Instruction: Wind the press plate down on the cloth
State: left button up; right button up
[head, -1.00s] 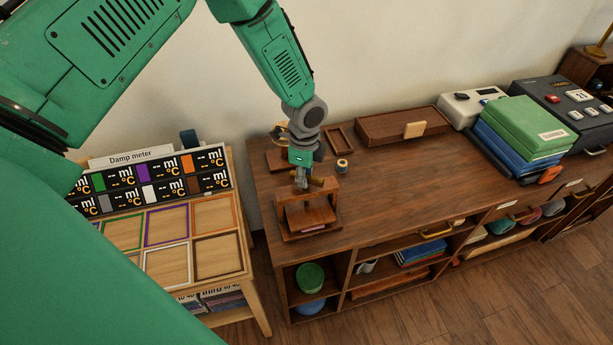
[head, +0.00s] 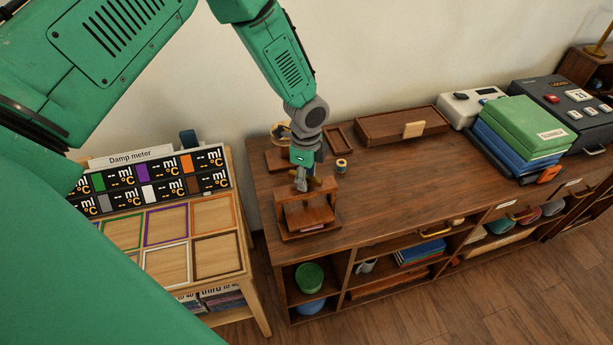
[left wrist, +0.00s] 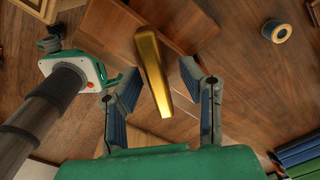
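The wooden press (head: 330,212) stands at the left end of the long cabinet top. A pinkish edge, perhaps the cloth (head: 312,227), shows low at its front. The plate and its height are hard to make out. My left gripper (head: 301,186) is over the top of the press, pointing down. In the left wrist view, the brass handle (left wrist: 152,70) lies between its fingers (left wrist: 160,92). The fingers are apart, with gaps visible on both sides of the handle. My right gripper cannot be made out in either view.
A small spool (head: 341,165) and a wooden tray (head: 390,126) lie behind and right of the press. Stacked green and blue boxes (head: 530,122) stand farther right. The damp meter table (head: 252,262) is to the left. The cabinet top between press and boxes is clear.

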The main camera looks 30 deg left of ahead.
pick_arm(q)
notch_tip(320, 180, up, 12)
dwell(0.4)
jog(key=shift+w+f, duration=0.1)
jog(key=shift+f, duration=0.05)
